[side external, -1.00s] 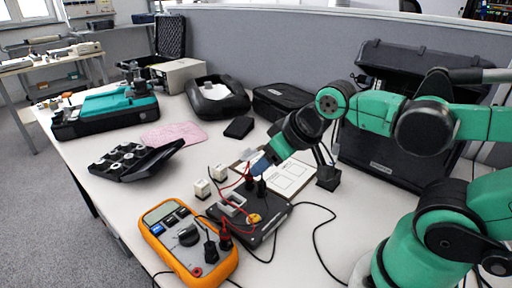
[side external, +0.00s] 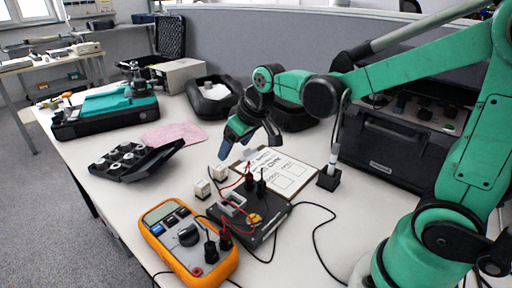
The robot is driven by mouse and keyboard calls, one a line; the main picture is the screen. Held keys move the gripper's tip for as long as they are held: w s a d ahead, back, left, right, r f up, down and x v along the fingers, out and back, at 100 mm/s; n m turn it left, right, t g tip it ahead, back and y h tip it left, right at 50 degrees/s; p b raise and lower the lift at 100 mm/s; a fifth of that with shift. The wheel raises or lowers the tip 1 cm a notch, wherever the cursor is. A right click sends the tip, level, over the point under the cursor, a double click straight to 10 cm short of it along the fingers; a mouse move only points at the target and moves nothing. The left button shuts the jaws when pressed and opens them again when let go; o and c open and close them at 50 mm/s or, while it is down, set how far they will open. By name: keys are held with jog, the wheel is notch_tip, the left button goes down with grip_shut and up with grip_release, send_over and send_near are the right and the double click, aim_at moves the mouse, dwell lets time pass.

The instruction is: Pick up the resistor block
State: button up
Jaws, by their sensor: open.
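Two small white blocks stand on the table: a nearer block (side external: 202,189) and a farther block (side external: 219,173), just left of the dark test box. They are the likeliest resistor blocks, but their markings are too small to read. My gripper (side external: 249,153) is open and empty, pointing down above the table, above and to the right of the farther block and apart from it. One blue-tipped finger is on the left, toward the blocks. The other is on the right, in front of the clipboard (side external: 294,187).
A dark test box (side external: 258,232) with red and black leads stands right of the blocks. An orange multimeter (side external: 211,265) lies in front. A black tray (side external: 128,164) of round parts is at left. A pen stand (side external: 328,181) and black case (side external: 400,150) are at right.

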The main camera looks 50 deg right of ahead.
aim_at(221, 167)
jog(key=shift+g, duration=0.5)
jog(key=w+f, duration=0.1)
jog(key=f, duration=0.1)
jog(key=w+d+f, duration=0.1)
jog(key=w+f, duration=0.3)
jog(key=shift+w+d, duration=0.2)
jog(key=shift+d, duration=0.15)
jog(key=shift+w+d+f+n, duration=0.1)
jog(key=shift+w+f+n, duration=0.2)
jog(key=shift+f, duration=0.2)
jog(key=shift+x, duration=2.65)
grip_shut()
